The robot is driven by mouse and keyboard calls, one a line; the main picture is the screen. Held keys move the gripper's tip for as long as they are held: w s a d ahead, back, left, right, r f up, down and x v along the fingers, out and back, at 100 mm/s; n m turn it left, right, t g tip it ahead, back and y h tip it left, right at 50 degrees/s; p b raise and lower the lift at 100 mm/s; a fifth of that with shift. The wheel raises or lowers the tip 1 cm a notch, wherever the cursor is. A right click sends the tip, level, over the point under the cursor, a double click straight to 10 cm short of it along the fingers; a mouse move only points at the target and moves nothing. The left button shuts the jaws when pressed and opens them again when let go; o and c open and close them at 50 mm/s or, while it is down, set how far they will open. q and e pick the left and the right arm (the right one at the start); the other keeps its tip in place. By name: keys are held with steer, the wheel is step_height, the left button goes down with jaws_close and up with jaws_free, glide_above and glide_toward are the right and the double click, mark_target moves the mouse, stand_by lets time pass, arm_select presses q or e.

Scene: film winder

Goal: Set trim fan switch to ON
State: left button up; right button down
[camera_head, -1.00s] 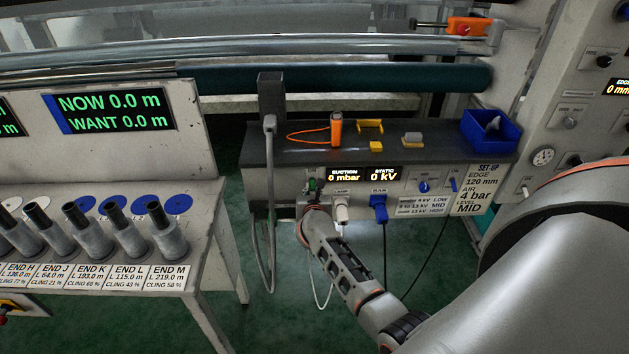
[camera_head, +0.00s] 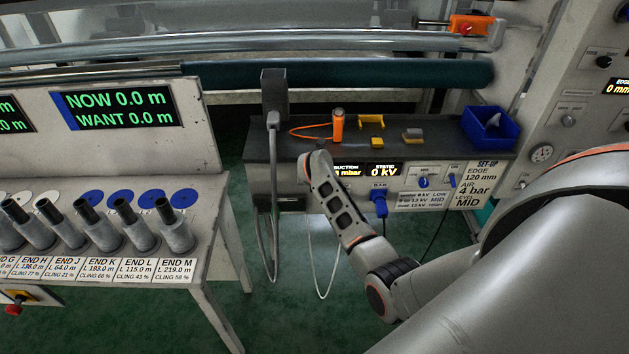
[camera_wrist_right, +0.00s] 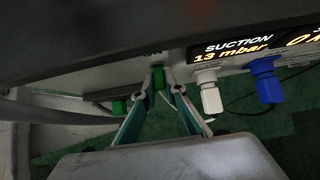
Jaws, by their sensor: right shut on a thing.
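The green-tipped switch lever (camera_wrist_right: 158,77) is on the panel left of the SUCTION display, seen in the right wrist view under a mostly unreadable label. I take it for the trim fan switch. My right gripper (camera_wrist_right: 158,90) is shut on it, with the two fingertips on either side. In the head view my right forearm covers the switch and the gripper. The SUCTION display (camera_wrist_right: 239,47) reads 13 mbar in the wrist view. My left gripper is in neither view.
A white plug (camera_wrist_right: 208,95) and a blue plug (camera_wrist_right: 266,85) stick out to the right. An orange cylinder (camera_head: 338,124) and a blue bin (camera_head: 490,127) stand on the shelf. A grey hose hangs (camera_head: 273,200) at the left.

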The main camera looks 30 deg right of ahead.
stand_by(0.5)
steer(key=c, duration=2.1)
jaws_free()
steer(key=shift+r, duration=0.1)
steer(key=v, duration=1.2)
steer(key=shift+d, duration=0.1)
